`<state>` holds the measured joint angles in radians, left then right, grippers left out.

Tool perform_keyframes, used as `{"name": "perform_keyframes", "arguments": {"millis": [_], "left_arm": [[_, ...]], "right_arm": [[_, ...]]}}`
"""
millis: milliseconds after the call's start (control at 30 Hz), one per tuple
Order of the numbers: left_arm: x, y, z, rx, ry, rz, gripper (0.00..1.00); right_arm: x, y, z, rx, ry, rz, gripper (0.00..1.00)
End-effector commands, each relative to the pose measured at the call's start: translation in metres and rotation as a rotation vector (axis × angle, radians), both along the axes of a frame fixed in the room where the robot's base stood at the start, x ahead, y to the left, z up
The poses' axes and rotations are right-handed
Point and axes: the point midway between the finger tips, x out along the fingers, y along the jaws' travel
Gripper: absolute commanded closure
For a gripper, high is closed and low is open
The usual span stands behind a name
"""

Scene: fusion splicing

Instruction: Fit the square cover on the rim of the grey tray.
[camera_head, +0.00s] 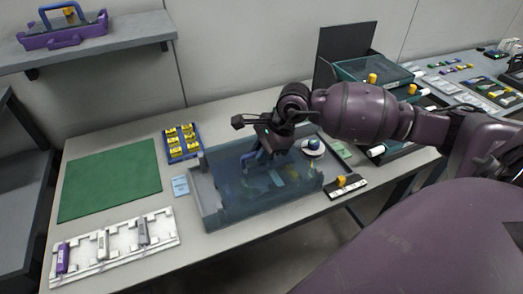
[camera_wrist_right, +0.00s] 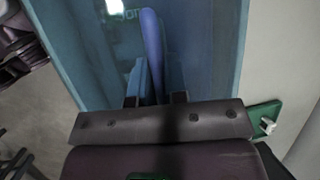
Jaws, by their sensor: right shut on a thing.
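The grey tray (camera_head: 208,203) stands near the front edge of the workbench. The square cover (camera_head: 285,190) is a see-through blue sheet over the tray. Its blue handle (camera_head: 250,160) stands up from the middle. My right gripper (camera_head: 266,150) is shut on this handle, coming in from the right. In the right wrist view the handle (camera_wrist_right: 153,50) sits between the fingers, with the cover (camera_wrist_right: 210,45) spread below. I cannot tell whether the cover touches the rim all round. My left gripper is not in view.
A blue rack with yellow pieces (camera_head: 170,143) stands behind the tray's left side. A green mat (camera_head: 110,180) and a white holder (camera_head: 120,248) lie to the left. A black block with a yellow knob (camera_head: 346,186) and a round dispenser (camera_head: 313,147) stand close on the right.

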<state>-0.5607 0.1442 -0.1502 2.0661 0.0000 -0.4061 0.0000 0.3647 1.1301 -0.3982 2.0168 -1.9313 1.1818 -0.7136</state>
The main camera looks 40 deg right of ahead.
Motion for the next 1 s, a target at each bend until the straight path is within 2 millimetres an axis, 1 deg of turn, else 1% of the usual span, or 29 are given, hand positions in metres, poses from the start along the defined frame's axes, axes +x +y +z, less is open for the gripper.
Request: {"name": "perform_keyframes", "arguments": {"millis": [133,300,333,467,500,767,867,1000], "left_arm": [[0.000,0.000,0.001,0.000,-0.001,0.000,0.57],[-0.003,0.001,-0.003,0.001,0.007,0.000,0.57],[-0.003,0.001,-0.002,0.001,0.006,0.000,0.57],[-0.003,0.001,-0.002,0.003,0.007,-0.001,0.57],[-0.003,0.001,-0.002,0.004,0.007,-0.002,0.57],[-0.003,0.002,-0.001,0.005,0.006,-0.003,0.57],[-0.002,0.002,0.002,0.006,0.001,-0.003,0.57],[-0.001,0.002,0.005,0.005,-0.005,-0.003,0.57]], "right_arm": [[0.001,0.000,0.002,0.000,-0.003,0.000,1.00],[0.000,0.000,-0.002,0.000,-0.001,0.001,1.00],[0.000,0.000,-0.002,0.000,-0.001,0.001,0.84],[0.000,0.000,-0.001,-0.001,-0.002,0.000,0.64],[0.000,0.000,-0.001,-0.001,-0.002,0.000,0.61],[0.000,0.000,0.000,0.000,-0.003,0.000,0.61],[0.000,-0.001,0.006,-0.001,-0.004,0.000,0.61],[-0.005,-0.007,0.023,-0.003,-0.006,0.000,0.61]]}}
